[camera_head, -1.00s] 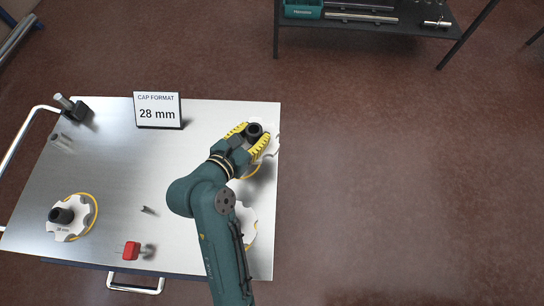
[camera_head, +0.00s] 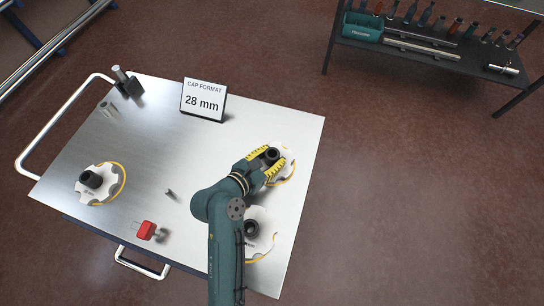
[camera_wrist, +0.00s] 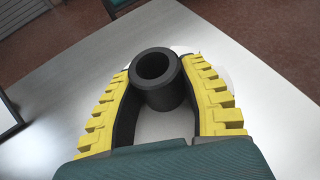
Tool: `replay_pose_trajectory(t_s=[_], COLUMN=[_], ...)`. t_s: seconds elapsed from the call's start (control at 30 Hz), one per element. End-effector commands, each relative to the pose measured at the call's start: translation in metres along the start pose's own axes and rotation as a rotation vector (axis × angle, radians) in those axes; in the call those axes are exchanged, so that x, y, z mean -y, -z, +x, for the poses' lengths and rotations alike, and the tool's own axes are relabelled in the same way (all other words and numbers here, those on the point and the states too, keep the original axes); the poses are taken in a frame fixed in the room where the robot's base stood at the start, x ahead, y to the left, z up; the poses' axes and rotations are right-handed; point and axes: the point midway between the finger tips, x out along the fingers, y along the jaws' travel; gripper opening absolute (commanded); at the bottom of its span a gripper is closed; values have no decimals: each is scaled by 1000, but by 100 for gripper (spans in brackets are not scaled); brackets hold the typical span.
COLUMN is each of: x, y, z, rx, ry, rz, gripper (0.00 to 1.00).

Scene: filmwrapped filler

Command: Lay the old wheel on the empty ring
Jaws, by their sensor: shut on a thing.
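My gripper (camera_head: 268,161) is shut on the black hub (camera_head: 272,154) of a white notched wheel (camera_head: 289,158) near the trolley's right edge. A yellow ring arc (camera_head: 284,181) shows along this wheel's lower edge; whether the wheel touches the surface I cannot tell. In the wrist view, the hollow hub (camera_wrist: 160,84) stands between the yellow fingers, the white disc mostly hidden below. A second white wheel (camera_head: 264,222) is partly behind my arm, with a yellow arc at its lower edge. A third wheel (camera_head: 88,192) lies at the left, a yellow arc on its right. No bare ring is visible.
The metal trolley top (camera_head: 160,130) carries a "28 mm" sign (camera_head: 203,100), a dark block with a post (camera_head: 127,83), a red-handled item (camera_head: 146,230) and a small pin (camera_head: 170,193). Its middle is mostly clear. A tool shelf (camera_head: 430,55) stands beyond, over open floor.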

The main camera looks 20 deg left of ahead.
Motion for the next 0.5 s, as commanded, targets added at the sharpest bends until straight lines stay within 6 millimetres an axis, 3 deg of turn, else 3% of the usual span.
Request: replay_pose_trajectory(t_s=[0.1,0.13,0.23,0.5], x=[0,0,0,0], y=[1,3,2,2], z=[1,1,1,1], rx=[1,-1,-1,-1], ry=[0,1,0,0], rz=[0,-1,0,0], gripper=[2,45,64,65])
